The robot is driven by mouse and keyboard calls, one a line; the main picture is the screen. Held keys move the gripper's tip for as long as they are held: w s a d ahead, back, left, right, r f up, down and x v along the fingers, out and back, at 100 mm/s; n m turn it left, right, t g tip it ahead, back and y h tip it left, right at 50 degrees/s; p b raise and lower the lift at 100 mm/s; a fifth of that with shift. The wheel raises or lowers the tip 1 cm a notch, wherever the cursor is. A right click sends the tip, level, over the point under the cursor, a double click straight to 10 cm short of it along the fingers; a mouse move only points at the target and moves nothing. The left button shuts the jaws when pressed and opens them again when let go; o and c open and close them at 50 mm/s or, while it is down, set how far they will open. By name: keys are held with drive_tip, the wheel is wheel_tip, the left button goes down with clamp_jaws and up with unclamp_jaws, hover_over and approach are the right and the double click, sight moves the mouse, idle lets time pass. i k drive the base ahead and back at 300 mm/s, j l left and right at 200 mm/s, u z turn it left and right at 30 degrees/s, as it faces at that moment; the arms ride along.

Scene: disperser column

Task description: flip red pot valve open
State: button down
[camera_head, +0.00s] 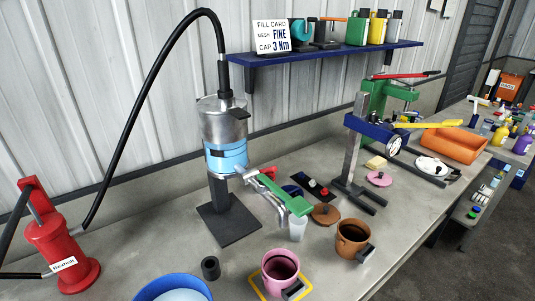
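A red pot (62,254) with a white label stands at the lower left of the bench. A red block-like handle (33,186) sits above it on a grey rod. I cannot tell which part of the pot is its valve or how that is set. A column (223,128) with a light blue band stands mid-left on a dark base. A small red lever (267,173) and a longer green lever (288,197) show at its lower right. My gripper is not in view.
A black hose (150,75) arches from the red pot to the column top. A blue basin (171,287), a pink pot (280,270) and a brown pot (352,238) stand in front. A green press (374,98) stands to the right. A blue shelf (330,53) hangs behind.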

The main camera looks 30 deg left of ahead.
sight(273, 168)
drive_tip(key=u, duration=1.35)
drive_tip(key=i+l, duration=0.05)
drive_tip(key=l, duration=0.05)
